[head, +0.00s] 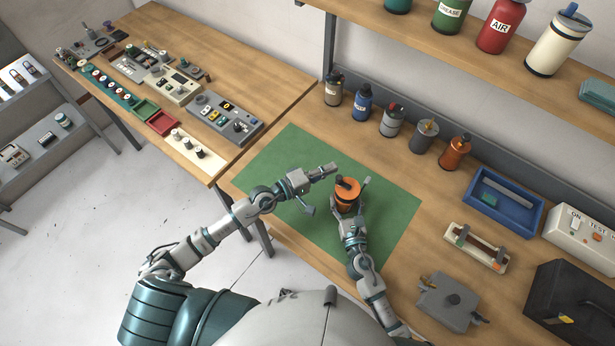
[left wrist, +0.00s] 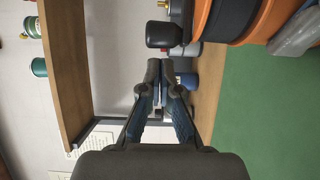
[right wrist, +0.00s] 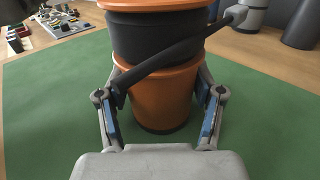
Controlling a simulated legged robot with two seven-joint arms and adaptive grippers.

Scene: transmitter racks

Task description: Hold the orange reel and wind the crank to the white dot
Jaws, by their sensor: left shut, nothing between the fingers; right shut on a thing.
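The orange reel (head: 347,195), with a black band around its middle, stands upright on the green mat (head: 398,212). My right gripper (right wrist: 160,108) is shut around its lower orange part, one finger on each side. A dark bar (right wrist: 175,58) slants across the reel's near side in the right wrist view. A black knob (left wrist: 163,34) shows beside the reel in the left wrist view; it looks like the crank's handle. My left gripper (head: 333,168) is shut and empty, just left of the reel's top, apart from the knob. I cannot make out the white dot.
Several bottles and cans, among them an orange can (head: 455,153), line the back of the bench. A blue tray (head: 481,222) and a grey box (head: 449,302) stand to the right. A side table (head: 213,163) with panels is at left. The mat's left part is clear.

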